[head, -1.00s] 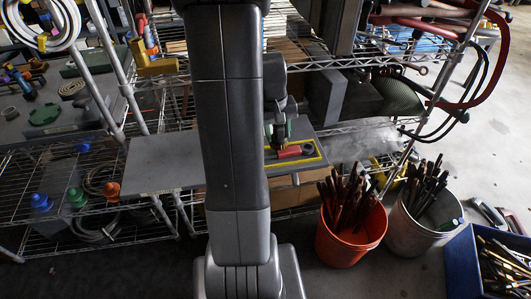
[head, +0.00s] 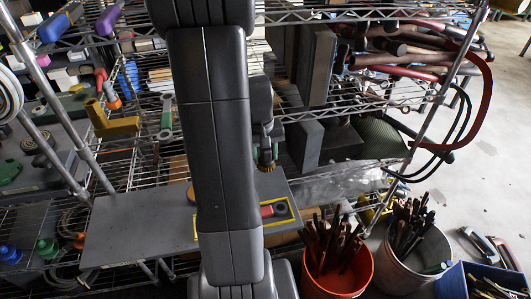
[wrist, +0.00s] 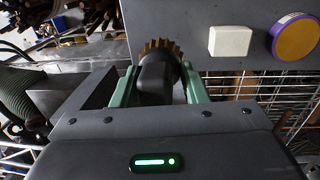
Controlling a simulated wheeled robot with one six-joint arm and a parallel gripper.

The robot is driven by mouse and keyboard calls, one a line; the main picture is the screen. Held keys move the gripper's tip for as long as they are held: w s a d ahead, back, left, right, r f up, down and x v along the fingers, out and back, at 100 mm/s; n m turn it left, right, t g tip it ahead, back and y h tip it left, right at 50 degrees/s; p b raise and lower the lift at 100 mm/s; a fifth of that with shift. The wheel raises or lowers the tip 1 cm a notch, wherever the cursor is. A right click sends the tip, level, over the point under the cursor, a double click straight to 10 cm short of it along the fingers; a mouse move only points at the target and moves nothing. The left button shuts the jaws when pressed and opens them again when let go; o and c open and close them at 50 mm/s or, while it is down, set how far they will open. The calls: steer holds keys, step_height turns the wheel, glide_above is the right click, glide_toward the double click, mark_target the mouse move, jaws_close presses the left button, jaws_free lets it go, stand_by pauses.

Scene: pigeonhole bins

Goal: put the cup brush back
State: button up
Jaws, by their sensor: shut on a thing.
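My gripper (head: 265,155) has green fingers and is shut on the cup brush. The brush shows in the wrist view (wrist: 158,70) as a dark body with a ring of golden bristles (wrist: 161,46) between the two fingers. In the head view its golden bristles (head: 267,168) point down below the fingers. The gripper and brush are in the air above a grey board. On the board is a yellow-outlined area (head: 291,221) with a red piece and a dark round piece (head: 281,209) in it. My arm hides part of the board.
The grey board (head: 135,225) is bare on its left. Wire shelving (head: 300,14) with bars and boxes stands behind. A white block (wrist: 230,41) and a purple-rimmed yellow disc (wrist: 297,38) show in the wrist view. An orange bucket (head: 337,278) and a pale bucket (head: 412,262) stand front right.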

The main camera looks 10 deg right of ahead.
steer(key=shift+w+d+f, duration=0.1)
steer(key=shift+w+f, duration=0.05)
steer(key=shift+f, duration=0.1)
step_height(320, 180, down, 8)
steer(key=b, duration=0.6)
steer(key=shift+r+b, duration=0.15)
steer(key=shift+b, duration=0.2)
steer(key=shift+f+b, duration=0.3)
steer(key=shift+f, duration=0.05)
steer(key=o, duration=1)
steer(key=o, duration=0.5)
steer(key=shift+o, duration=0.2)
steer(key=shift+r, duration=0.1)
